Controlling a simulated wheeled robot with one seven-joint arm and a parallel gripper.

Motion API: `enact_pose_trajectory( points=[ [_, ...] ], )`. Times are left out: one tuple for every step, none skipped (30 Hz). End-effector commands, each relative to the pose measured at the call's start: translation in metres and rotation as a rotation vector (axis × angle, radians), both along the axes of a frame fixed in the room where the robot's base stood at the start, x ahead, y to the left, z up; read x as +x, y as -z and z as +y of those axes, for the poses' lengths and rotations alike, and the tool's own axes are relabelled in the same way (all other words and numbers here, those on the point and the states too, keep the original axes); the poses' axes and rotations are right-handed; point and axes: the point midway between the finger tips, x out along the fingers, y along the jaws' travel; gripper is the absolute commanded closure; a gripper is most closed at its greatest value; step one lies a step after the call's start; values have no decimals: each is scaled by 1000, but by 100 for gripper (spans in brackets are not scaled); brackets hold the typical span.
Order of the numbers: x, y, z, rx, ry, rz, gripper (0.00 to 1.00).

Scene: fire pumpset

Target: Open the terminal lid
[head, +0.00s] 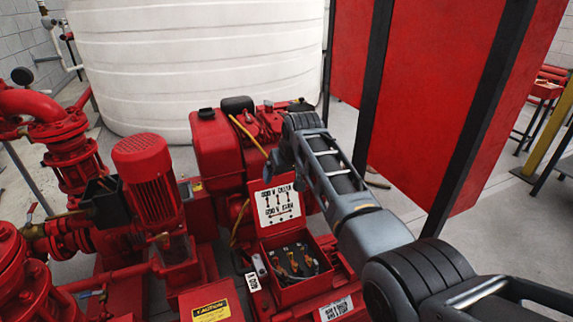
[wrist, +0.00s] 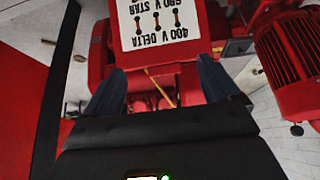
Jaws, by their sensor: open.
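The terminal lid (head: 278,207) is red with a white wiring label on its inner face. It stands raised at the back of the red terminal box (head: 318,287), whose wires and terminals are exposed. The lid's label also shows in the wrist view (wrist: 160,22), at the top, with upside-down text. My gripper (head: 277,160) is just above and behind the lid's top edge in the head view. In the wrist view my gripper (wrist: 162,82) has its two bluish fingers spread apart with nothing held between them. Whether a finger touches the lid is hidden.
A red motor (head: 147,180) and red pipework (head: 50,115) stand at the left. A large white tank (head: 195,60) is behind. A red panel with black posts (head: 440,90) rises close to my arm on the right. A yellow hose (head: 247,135) runs near my gripper.

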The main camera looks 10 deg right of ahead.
Motion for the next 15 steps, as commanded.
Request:
enact_pose_trajectory(
  points=[
    [-3,-7,-1,0,0,-2,11],
    [-5,-11,-1,1,0,-3,11],
    [-8,-16,-2,1,0,-3,11],
    [-10,-19,-2,0,0,-2,11],
    [-12,-22,-2,0,0,-2,11],
    [-14,-27,-3,1,0,-3,11],
    [-16,-30,-3,0,0,-2,11],
    [-18,-33,-3,1,0,-4,11],
    [-20,-36,-4,0,0,-2,11],
    [-21,-38,-4,0,0,-2,11],
    [-22,-40,-4,0,0,-2,11],
    [-23,-42,-5,0,0,-1,11],
    [-24,-43,-5,0,-1,-1,11],
    [-25,-44,-5,0,-1,-1,11],
    [-25,-45,-5,0,0,-1,11]
  ],
)
